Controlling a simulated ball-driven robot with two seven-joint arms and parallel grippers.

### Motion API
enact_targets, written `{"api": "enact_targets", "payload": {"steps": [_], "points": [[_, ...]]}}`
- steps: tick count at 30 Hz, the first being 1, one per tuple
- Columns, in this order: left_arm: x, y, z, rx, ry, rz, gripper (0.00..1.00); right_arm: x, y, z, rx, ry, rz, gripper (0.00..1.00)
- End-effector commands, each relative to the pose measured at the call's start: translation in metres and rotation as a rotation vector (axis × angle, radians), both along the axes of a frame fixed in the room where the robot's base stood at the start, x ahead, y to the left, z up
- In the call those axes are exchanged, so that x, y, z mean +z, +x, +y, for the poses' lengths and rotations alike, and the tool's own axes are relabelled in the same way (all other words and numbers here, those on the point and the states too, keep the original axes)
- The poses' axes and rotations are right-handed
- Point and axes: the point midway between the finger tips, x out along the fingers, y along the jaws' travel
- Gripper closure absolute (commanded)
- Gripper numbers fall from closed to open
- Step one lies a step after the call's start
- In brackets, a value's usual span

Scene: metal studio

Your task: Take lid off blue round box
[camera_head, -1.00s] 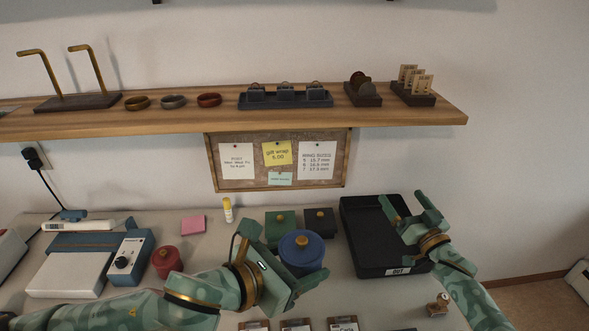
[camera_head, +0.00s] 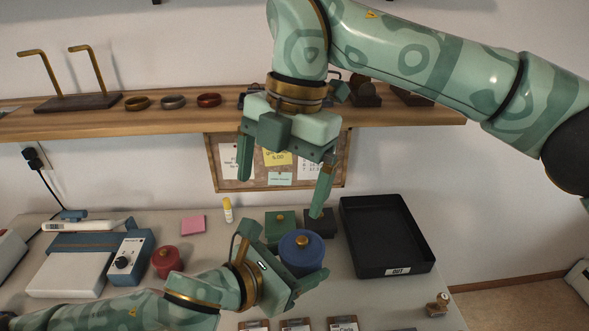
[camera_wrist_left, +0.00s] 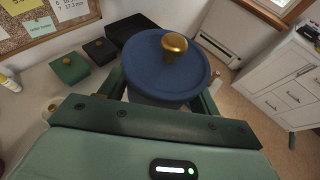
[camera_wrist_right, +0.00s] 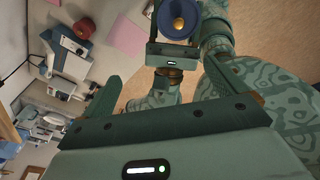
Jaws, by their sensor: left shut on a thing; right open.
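My right gripper (camera_head: 279,190) is open and empty, fingers pointing down, in the air above and slightly left of the box. The right wrist view also shows the blue lid (camera_wrist_right: 178,20) at the top, beyond the open fingers.
A green box (camera_head: 281,226) and a black box (camera_head: 319,222) stand just behind. A red round box (camera_head: 166,262) is left. A black tray (camera_head: 388,263) lies right, empty. The shelf (camera_head: 180,121) and pinboard (camera_head: 225,175) are behind my right gripper. Small cards line the front.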

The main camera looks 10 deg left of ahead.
Motion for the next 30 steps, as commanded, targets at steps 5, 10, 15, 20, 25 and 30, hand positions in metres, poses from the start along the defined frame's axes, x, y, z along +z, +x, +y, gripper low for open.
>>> {"api": "enact_targets", "payload": {"steps": [5,10,15,20,25,30], "points": [[0.0,0.0,0.0,0.0,0.0,0.0,0.76,0.007,0.004,-0.017,-0.066,-0.152,-0.116,0.03],[0.0,0.0,0.0,0.0,0.0,0.0,0.76,-0.013,0.004,-0.02,-0.073,-0.166,-0.123,0.03],[0.0,0.0,0.0,0.0,0.0,0.0,0.76,-0.05,0.003,-0.019,-0.072,-0.164,-0.12,0.03],[0.0,0.0,0.0,0.0,0.0,0.0,0.76,-0.081,0.003,-0.019,-0.073,-0.161,-0.12,0.03],[0.0,0.0,0.0,0.0,0.0,0.0,0.76,-0.102,0.004,-0.019,-0.074,-0.161,-0.123,0.03],[0.0,0.0,0.0,0.0,0.0,0.0,0.76,-0.109,0.004,-0.019,-0.074,-0.161,-0.123,0.03]]}}
